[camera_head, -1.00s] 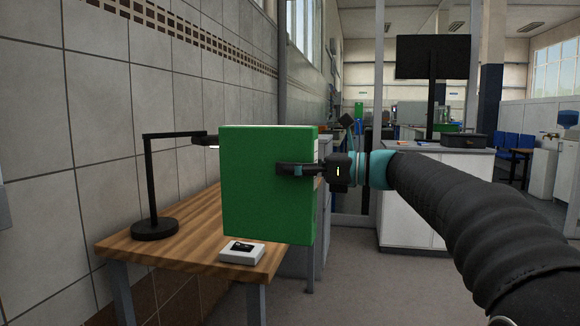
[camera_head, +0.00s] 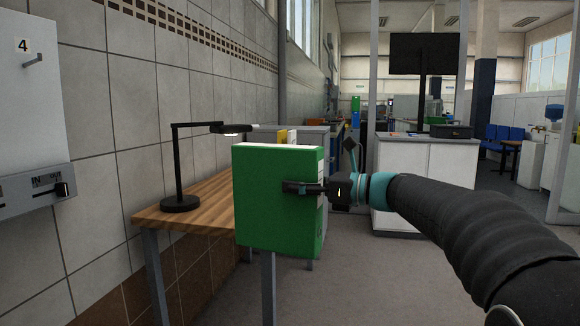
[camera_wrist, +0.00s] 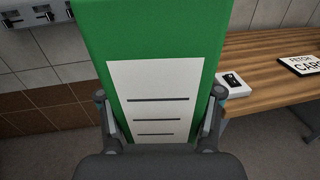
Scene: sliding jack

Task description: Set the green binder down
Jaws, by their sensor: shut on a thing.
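The green binder (camera_head: 268,210) is upright in my gripper (camera_head: 312,188), which is shut on it from the right in the head view. In the wrist view the binder (camera_wrist: 150,32) fills the middle, with its white label facing the camera and a finger on each side. The binder hangs in front of the near right part of the wooden table (camera_head: 180,212) in the head view. In the wrist view the tabletop (camera_wrist: 270,85) lies to the right of the binder, and the floor shows beside the binder. The binder's lower end is hidden in the wrist view.
A black desk lamp (camera_head: 180,202) stands on the table by the wall. A small white box with a black top (camera_wrist: 232,84) and a lettered sign (camera_wrist: 300,65) lie on the table. A wall panel with a switch (camera_head: 62,188) is at left.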

